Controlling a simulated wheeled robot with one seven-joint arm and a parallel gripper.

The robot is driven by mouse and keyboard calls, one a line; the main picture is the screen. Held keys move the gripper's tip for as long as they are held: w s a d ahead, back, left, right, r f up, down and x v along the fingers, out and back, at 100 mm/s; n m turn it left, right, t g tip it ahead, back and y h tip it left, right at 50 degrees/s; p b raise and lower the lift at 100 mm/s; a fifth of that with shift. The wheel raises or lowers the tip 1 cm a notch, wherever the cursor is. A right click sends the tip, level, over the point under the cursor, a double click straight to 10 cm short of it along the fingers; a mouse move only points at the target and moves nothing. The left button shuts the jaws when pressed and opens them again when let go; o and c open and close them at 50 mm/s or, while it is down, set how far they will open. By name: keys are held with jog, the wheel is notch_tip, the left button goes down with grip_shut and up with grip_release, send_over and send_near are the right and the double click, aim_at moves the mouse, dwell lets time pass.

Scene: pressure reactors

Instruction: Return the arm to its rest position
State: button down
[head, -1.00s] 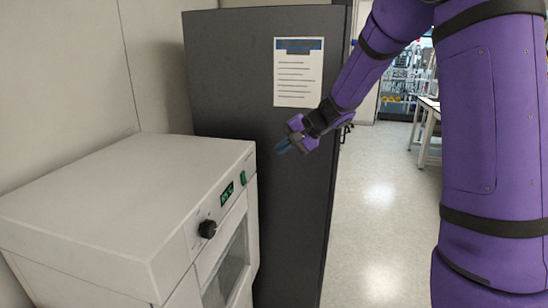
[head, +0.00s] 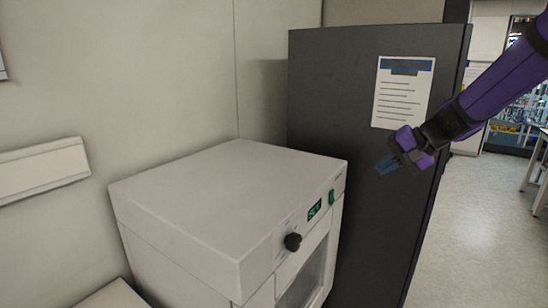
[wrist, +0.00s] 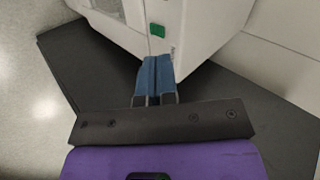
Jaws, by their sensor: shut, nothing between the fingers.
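My gripper (head: 386,163) is at the end of my purple arm, in front of the dark cabinet and to the right of the white oven-like unit in the head view. In the wrist view its two blue fingers (wrist: 157,75) lie side by side, shut, with nothing between them. Beyond the fingertips in the wrist view is the white unit's corner with a green switch (wrist: 157,30). The gripper looks apart from the unit, though the wrist view does not settle the distance.
The white unit (head: 190,200) has a black knob (head: 292,242), a lit green display (head: 314,210) and a front window. The dark cabinet (head: 340,100) carries a paper sheet (head: 402,93). Open pale floor (head: 480,215) lies right of it, with a table (head: 540,170) further back.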

jog(key=s+r+n+h, duration=0.1)
jog(key=s+h, duration=0.1)
jog(key=s, duration=0.7)
jog(key=s+d+r+n+h, duration=0.1)
jog(key=s+r+n+h, duration=0.1)
jog(key=s, duration=0.8)
jog(key=s+d+r+n+h, duration=0.1)
jog(key=s+n+h, duration=0.1)
jog(key=s, duration=0.7)
jog(key=shift+s+d+r+h, duration=0.25)
jog(key=shift+s+r+h, duration=0.1)
jog(key=shift+h, duration=0.45)
